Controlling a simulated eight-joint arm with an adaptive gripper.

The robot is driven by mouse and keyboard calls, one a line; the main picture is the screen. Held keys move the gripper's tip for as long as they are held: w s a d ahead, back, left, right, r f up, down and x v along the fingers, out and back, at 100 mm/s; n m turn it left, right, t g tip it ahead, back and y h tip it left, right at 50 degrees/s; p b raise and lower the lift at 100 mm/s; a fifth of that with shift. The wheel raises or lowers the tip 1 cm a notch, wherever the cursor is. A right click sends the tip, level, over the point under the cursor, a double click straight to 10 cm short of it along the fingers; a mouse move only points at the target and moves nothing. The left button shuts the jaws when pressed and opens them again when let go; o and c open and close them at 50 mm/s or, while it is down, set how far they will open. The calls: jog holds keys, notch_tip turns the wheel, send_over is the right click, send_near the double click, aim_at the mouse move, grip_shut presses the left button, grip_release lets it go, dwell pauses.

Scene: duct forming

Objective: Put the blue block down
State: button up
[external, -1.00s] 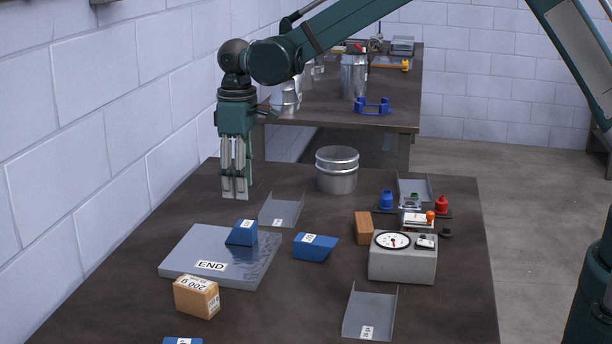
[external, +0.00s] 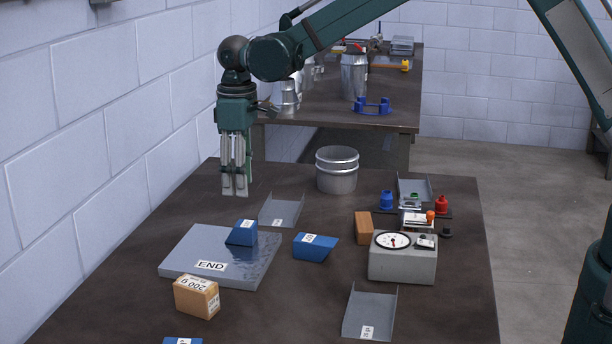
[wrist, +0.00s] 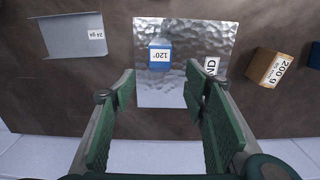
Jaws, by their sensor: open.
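A blue block (external: 242,233) with a white label rests on the grey metal plate marked END (external: 186,262), near the plate's back right part. In the wrist view the block (wrist: 159,55) shows a label reading 120° and sits on the hammered plate (wrist: 205,32). A second blue block (external: 315,247) lies on the table to the right of the plate. A third blue piece (external: 183,341) is cut off at the bottom edge. My gripper (external: 235,193) is above the table behind the plate, pointing down, apart from every block. In the wrist view its fingers (wrist: 160,85) are spread with nothing between them.
A wooden 200 g block (external: 196,297) stands in front of the plate. Grey channels (external: 282,210) and (external: 370,312), a brown block (external: 363,228), a dial gauge box (external: 403,262) and a metal can (external: 337,172) stand around. A wall runs along the left.

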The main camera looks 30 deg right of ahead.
jog(key=s+d+r+m+t, duration=0.1)
jog(key=s+d+r, duration=0.2)
jog(key=d+r, duration=0.55)
jog(key=s+d+r+m+t+y, duration=0.1)
jog(key=s+d+r+m, duration=0.3)
jog(key=d, duration=0.8)
jog(key=s+d+r+n+t, duration=0.1)
jog(key=s+d+r, duration=0.1)
jog(key=d+r, duration=0.7)
jog(key=s+d+r+m+t, duration=0.1)
jog(key=s+d+m+t, duration=0.1)
jog(key=s+d, duration=1.2)
jog(key=s+d+f+m+t+h, duration=0.1)
jog(key=s+d+f+m+t, duration=0.1)
jog(key=s+d, duration=0.8)
jog(key=shift+s+d+f+m, duration=0.15)
jog(key=shift+s+f+m, duration=0.35)
jog(key=shift+s+f, duration=0.65)
jog(key=shift+o, duration=0.5)
jog(key=shift+w+f, duration=0.1)
jog(key=shift+w, duration=0.15)
